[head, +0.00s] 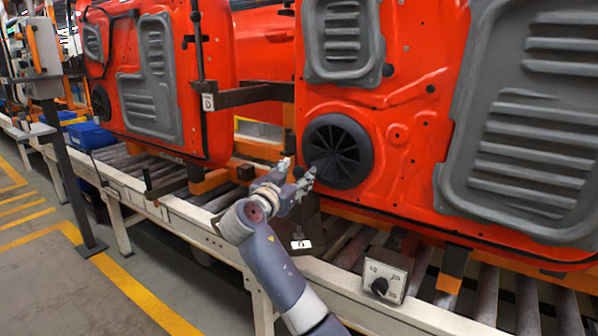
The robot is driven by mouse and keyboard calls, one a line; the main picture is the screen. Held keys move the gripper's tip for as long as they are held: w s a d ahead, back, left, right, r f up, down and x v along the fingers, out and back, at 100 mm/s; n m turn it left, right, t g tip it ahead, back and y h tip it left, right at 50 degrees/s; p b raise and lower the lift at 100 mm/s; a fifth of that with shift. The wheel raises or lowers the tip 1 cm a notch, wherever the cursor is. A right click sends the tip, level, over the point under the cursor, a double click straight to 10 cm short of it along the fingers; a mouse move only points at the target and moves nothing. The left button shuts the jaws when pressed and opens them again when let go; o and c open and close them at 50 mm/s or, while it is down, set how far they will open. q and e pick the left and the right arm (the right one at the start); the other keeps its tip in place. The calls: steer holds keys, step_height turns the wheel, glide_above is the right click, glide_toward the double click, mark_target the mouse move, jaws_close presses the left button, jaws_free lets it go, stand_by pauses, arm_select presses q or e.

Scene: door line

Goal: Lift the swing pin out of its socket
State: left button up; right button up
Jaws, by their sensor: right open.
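My right gripper (298,173) is open, in front of the orange door's lower left edge. Its two fingertips stand on either side of a small dark round knob (298,171), which looks like the head of the swing pin. I cannot tell whether the fingers touch it. The pin's shaft is hidden behind my gripper. A dark bracket (312,228) with a white tag (300,244) shows just below my gripper and may hold the socket; the socket opening is not visible. My left gripper is not in view.
Orange doors (405,130) with grey panels stand along a roller conveyor (345,245). A dark swing arm (250,93) with a tag marked D spans between doors. A dial box (387,275) sits on the conveyor's front rail.

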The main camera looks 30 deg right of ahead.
steer(key=shift+x, duration=1.2)
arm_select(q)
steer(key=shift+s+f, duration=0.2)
